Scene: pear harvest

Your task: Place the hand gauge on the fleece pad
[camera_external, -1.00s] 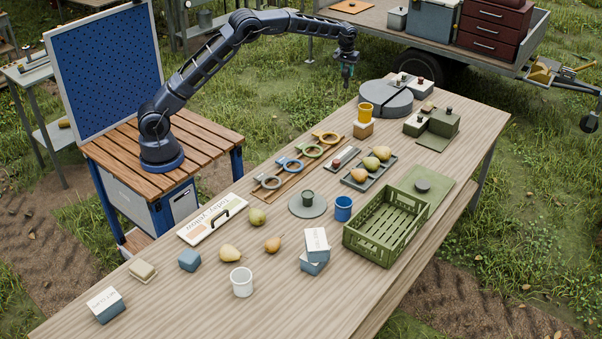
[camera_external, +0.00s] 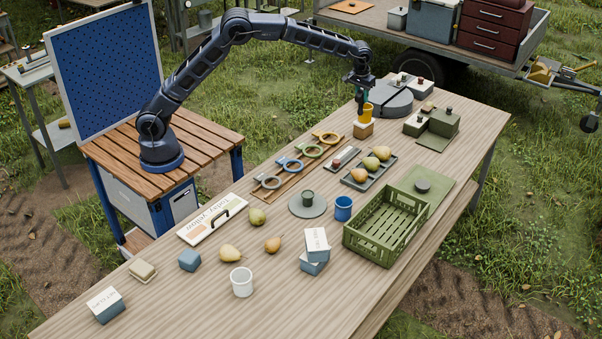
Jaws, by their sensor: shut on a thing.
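I cannot tell for sure which thing is the fleece pad. A flat green pad (camera_external: 441,190) lies beyond the crate with a dark round piece on it. Another green mat (camera_external: 433,145) lies under green blocks.
A board of ring tools (camera_external: 290,168), a tray of pears (camera_external: 349,182) and a green crate (camera_external: 368,245) fill the middle. Small blocks, pears and a white cup (camera_external: 241,283) stand nearer. The table's right edge is mostly clear.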

